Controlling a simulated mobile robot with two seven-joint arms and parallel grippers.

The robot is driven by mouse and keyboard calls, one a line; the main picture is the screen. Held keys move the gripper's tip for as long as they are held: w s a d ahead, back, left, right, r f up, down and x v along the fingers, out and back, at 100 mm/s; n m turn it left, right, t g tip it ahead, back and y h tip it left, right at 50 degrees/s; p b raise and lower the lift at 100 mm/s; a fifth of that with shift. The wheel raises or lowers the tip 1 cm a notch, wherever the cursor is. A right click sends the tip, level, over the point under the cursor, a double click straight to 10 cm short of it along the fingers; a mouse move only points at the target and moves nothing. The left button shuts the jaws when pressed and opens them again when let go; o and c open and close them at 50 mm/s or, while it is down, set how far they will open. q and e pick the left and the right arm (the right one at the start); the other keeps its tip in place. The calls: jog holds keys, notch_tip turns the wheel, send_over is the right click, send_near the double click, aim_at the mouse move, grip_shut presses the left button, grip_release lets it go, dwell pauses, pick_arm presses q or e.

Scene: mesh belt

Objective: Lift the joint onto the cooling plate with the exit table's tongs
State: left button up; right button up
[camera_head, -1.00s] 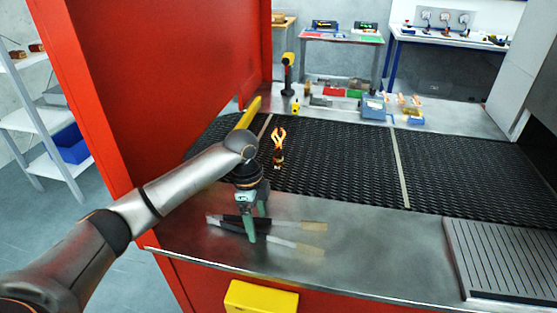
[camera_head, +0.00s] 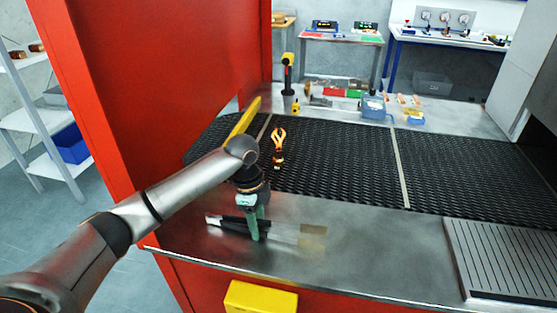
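The joint (camera_head: 278,146) stands on the black mesh belt (camera_head: 340,165), with a glowing orange forked top and a darker lower part. The tongs (camera_head: 313,231), with a tan end at the right and dark and silver parts to the left, are at the metal exit table (camera_head: 370,255). My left gripper (camera_head: 259,238) points down around the middle of the tongs with its green fingers close together, shut on them. The fingers hide part of the tongs. The grooved cooling plate (camera_head: 497,258) is empty at the right. My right gripper is not in view.
A red wall (camera_head: 160,80) rises at the left, with a yellow bar (camera_head: 246,117) beside the belt. A yellow box (camera_head: 261,297) is on the red front below the table. Several small items stand beyond the belt. The tabletop between tongs and plate is clear.

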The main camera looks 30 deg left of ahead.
pick_arm(q)
jog(key=shift+r, duration=0.15)
notch_tip(320, 180, up, 12)
dwell(0.6)
